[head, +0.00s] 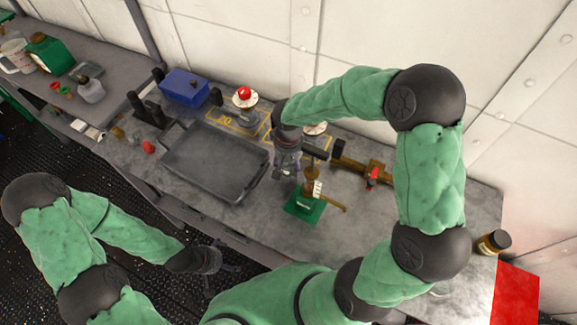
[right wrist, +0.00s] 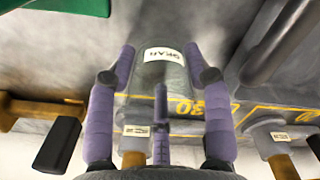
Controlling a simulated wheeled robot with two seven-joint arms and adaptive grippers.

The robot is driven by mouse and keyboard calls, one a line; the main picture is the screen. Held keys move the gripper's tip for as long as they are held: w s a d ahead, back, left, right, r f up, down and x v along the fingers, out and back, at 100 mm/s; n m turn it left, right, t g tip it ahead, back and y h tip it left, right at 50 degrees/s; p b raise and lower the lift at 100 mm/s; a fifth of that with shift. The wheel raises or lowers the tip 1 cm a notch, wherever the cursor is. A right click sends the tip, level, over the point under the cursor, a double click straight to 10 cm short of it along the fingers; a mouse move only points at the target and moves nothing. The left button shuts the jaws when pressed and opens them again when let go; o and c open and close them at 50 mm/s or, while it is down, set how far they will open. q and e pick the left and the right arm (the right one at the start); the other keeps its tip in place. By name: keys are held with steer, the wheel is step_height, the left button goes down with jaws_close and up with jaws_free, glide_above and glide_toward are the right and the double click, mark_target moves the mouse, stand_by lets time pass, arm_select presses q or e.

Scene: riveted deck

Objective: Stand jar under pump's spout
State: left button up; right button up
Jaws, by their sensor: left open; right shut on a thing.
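A clear jar (right wrist: 165,75) with a white label stands between the fingers of my right gripper in the right wrist view. My right gripper (head: 284,168) is shut on it over the bench, just left of the pump, and largely hides the jar in the head view. The pump has a green base (head: 304,206), a brass body with a pale tag, and a brass arm reaching right. A green corner (right wrist: 75,5) shows at the top left of the right wrist view. I cannot tell which part is the spout. My left gripper (head: 228,266) is open and empty by the bench's front edge.
A grey tray (head: 212,190) lies left of the right gripper. A brass valve (head: 362,170) with a red handle stands right of the pump. A red-topped item (head: 245,97) and a blue box (head: 185,86) stand behind. A dark-lidded jar (head: 493,242) is far right.

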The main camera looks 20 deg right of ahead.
steer(key=shift+f, duration=0.25)
steer(key=shift+f, duration=0.15)
steer(key=o, duration=0.9)
